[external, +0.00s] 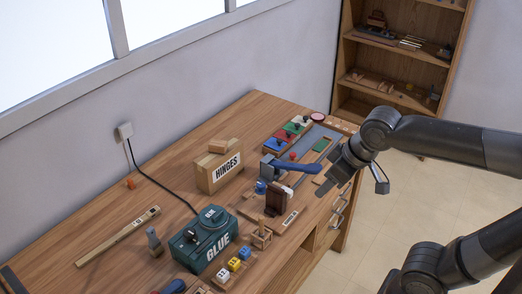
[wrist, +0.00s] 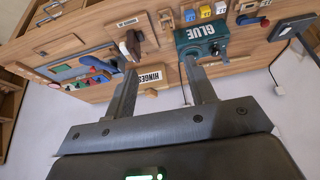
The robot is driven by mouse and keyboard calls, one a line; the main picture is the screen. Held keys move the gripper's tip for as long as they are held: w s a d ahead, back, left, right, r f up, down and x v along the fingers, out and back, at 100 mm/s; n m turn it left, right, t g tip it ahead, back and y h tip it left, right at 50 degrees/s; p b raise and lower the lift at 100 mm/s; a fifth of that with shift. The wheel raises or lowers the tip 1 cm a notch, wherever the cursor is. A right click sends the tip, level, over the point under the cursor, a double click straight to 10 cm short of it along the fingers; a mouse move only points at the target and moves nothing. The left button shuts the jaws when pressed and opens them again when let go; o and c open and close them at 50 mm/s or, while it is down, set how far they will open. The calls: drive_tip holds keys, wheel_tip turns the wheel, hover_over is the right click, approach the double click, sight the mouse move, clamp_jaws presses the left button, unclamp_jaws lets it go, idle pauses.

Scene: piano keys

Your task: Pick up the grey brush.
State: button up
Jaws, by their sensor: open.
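A small grey upright piece (external: 154,241) stands on the workbench left of the green glue box (external: 205,240). It looks like the grey brush, but it is too small to be sure. I cannot pick it out with certainty in the wrist view. My gripper (external: 328,174) is over the right part of the bench, well away from that piece. Its two fingers are apart with nothing between them, and they also show in the wrist view (wrist: 160,70). The glue box also shows in the wrist view (wrist: 207,31), beyond the right finger.
A wooden hinges box (external: 218,172) stands near the wall. A grey tool with a blue handle (external: 292,164) and a dark brown block (external: 278,199) are near my gripper. Coloured blocks (external: 234,264) lie at the front. A long wooden tool (external: 118,236) lies left. A shelf (external: 350,85) stands behind.

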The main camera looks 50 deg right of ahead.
drive_tip(key=w+a+r+g, duration=0.1)
drive_tip(key=w+a+r, duration=0.1)
drive_tip(key=w, duration=0.5)
drive_tip(key=w+a+r, duration=0.2)
drive_tip(key=w, duration=0.4)
drive_tip(key=g, duration=0.4)
hover_over(150, 229)
drive_tip(key=d, duration=0.1)
drive_tip(key=f, duration=1.9)
drive_tip(key=shift+w, duration=0.25)
drive_tip(key=shift+a+f, duration=0.1)
drive_tip(key=shift+f, duration=0.2)
wheel_tip(150, 229, down, 5)
drive_tip(key=shift+f, duration=0.15)
drive_tip(key=shift+s+a+f, duration=0.1)
drive_tip(key=shift+a+f, duration=0.1)
drive_tip(key=shift+f, duration=1.15)
drive_tip(key=shift+s+a+f, duration=0.1)
drive_tip(key=shift+a+f, duration=0.1)
drive_tip(key=shift+f, duration=1.1)
drive_tip(key=shift+c, duration=0.4)
